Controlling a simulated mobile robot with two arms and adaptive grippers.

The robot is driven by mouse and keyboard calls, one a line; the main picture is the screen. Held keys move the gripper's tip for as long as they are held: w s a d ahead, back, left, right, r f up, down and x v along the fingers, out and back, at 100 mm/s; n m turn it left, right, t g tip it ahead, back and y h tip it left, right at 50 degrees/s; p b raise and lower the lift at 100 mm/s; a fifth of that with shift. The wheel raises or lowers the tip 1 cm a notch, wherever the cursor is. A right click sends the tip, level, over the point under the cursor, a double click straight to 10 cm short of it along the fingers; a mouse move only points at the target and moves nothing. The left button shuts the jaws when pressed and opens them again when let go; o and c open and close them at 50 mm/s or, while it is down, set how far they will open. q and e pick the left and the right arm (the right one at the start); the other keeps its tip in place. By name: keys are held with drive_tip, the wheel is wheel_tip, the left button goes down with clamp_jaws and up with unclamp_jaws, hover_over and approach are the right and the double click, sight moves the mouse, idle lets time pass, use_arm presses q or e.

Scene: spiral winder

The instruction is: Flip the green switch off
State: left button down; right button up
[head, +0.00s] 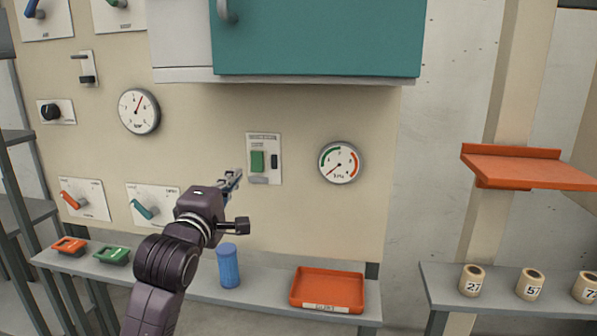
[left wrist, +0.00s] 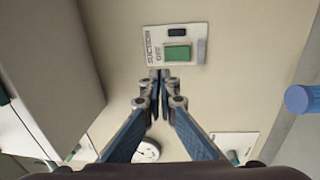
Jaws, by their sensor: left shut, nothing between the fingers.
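The green switch (head: 257,160) is a block on a pale plate on the beige wall panel, with a small dark part beside it. It also shows in the left wrist view (left wrist: 177,54), where the plate's lettering appears to read "SUCTION" and "OFF". My left gripper (head: 234,178) is shut and empty, just left of and a little below the switch in the head view. In the left wrist view its fingertips (left wrist: 161,74) are together beside the plate's edge, near the switch. I cannot tell whether they touch the panel. My right gripper is not in view.
A teal cabinet (head: 318,38) juts out above the switch. A round gauge (head: 340,162) is to its right. The shelf below holds a blue cylinder (head: 229,266), an orange tray (head: 327,307) and orange and green handled items. Other dials and levers are at left.

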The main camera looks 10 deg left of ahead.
use_arm(q)
drive_tip(key=s+d+f+m+g, duration=0.1)
drive_tip(key=s+f+m+g, duration=0.3)
drive_tip(key=f, duration=0.6)
drive_tip(key=s+f+m+g, duration=0.1)
drive_tip(key=s+f+m, duration=0.1)
drive_tip(key=s+f, duration=0.65)
drive_tip(key=s+d+f+m+g, duration=0.1)
drive_tip(key=s+f+m+g, duration=0.15)
drive_tip(key=f, duration=1.05)
drive_tip(key=s+f+m+g, duration=0.45)
drive_tip(key=s+f, duration=0.35)
drive_tip(key=s, duration=0.5)
drive_tip(key=s+f+m+g, duration=0.5)
drive_tip(key=s+f, duration=0.4)
drive_tip(key=s, duration=0.5)
wheel_tip(320, 180, down, 24)
drive_tip(key=s+m, duration=0.1)
drive_tip(key=s, duration=0.1)
drive_tip(key=s+a+f+g, duration=0.1)
drive_tip(key=s+a+f, duration=0.1)
drive_tip(key=s+f, duration=1.5)
drive_tip(key=shift+a+m+y, duration=0.15)
drive_tip(key=shift+m+y, duration=0.15)
